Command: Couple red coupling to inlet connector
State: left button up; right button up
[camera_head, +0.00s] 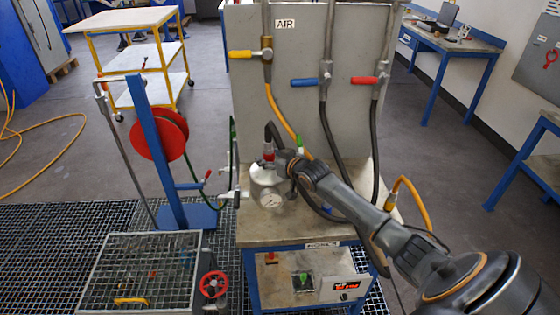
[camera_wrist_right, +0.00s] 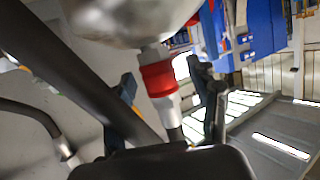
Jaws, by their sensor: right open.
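The red coupling (camera_head: 268,154) stands upright at the top of the whitish vessel with the gauge (camera_head: 271,199). In the right wrist view the red coupling (camera_wrist_right: 158,78) has a red band and a pale sleeve, with a dark hose at its other end. It meets the rounded metal vessel (camera_wrist_right: 130,18); the inlet connector is hidden there, and I cannot tell whether they are joined. My right gripper (camera_head: 283,160) is beside the coupling. In the wrist view its open fingers (camera_wrist_right: 168,92) stand either side of the coupling, with gaps. My left gripper is not in view.
A grey panel (camera_head: 305,95) behind carries yellow, blue and red valve handles with hanging hoses. The bench (camera_head: 285,236) holds the vessel. A red hose reel (camera_head: 158,133) on a blue post stands left. A dark hose (camera_wrist_right: 85,85) crosses close to my right gripper.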

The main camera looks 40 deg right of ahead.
jog(key=v, duration=1.1)
jog(key=shift+s+r, duration=0.15)
jog(key=shift+s, duration=0.05)
